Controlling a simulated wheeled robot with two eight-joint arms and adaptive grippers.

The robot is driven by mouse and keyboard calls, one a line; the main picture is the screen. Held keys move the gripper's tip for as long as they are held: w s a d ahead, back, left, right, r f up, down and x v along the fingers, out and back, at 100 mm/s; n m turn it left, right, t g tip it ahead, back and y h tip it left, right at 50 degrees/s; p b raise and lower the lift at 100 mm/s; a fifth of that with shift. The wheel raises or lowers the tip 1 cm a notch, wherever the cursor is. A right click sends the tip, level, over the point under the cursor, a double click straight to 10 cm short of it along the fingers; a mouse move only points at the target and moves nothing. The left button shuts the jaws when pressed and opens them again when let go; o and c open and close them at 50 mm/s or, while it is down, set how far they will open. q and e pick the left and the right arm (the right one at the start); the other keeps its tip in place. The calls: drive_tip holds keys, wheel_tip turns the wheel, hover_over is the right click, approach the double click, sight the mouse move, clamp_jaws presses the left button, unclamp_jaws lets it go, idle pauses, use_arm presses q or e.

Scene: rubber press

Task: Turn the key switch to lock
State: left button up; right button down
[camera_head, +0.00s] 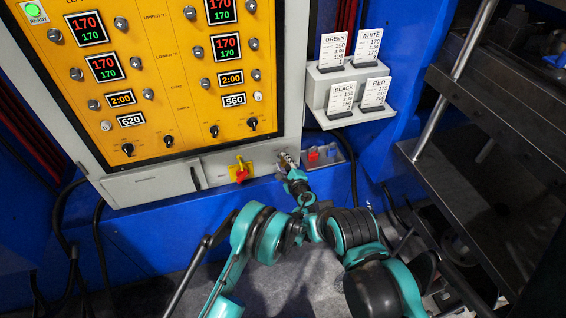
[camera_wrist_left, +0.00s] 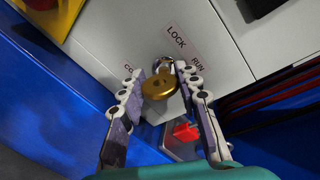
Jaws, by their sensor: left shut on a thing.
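The key switch (camera_wrist_left: 161,63) is on the light grey panel below the yellow control board. In the left wrist view a brass key (camera_wrist_left: 159,86) sits in it, its rounded bow facing me. A LOCK label (camera_wrist_left: 176,37) is above the switch and a RUN label (camera_wrist_left: 197,60) is to its right. A label to its left is partly hidden by a finger. My left gripper (camera_wrist_left: 158,76) is shut on the key, one finger on each side of the bow. In the head view the left gripper (camera_head: 287,162) covers most of the switch. My right gripper is not in view.
A red-and-yellow rotary switch (camera_head: 240,171) is just left of my left gripper. A grey tray (camera_head: 334,163) with a red object (camera_head: 313,155) is just right of it. A card shelf (camera_head: 340,115) stands above right. A dark metal press frame (camera_head: 480,160) fills the right.

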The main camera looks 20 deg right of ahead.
use_arm(q)
drive_tip(key=shift+n, duration=0.3)
drive_tip(key=n, duration=0.2)
drive_tip(key=n+h, duration=0.1)
drive_tip(key=n, duration=0.1)
drive_tip(key=shift+a+n+h, duration=0.1)
drive_tip(key=shift+n+h, duration=0.2)
drive_tip(key=n+h, duration=0.1)
drive_tip(key=n, duration=0.3)
drive_tip(key=shift+n+t, duration=0.3)
idle(0.4)
drive_tip(key=o, duration=1.2)
drive_tip(key=shift+f, duration=0.1)
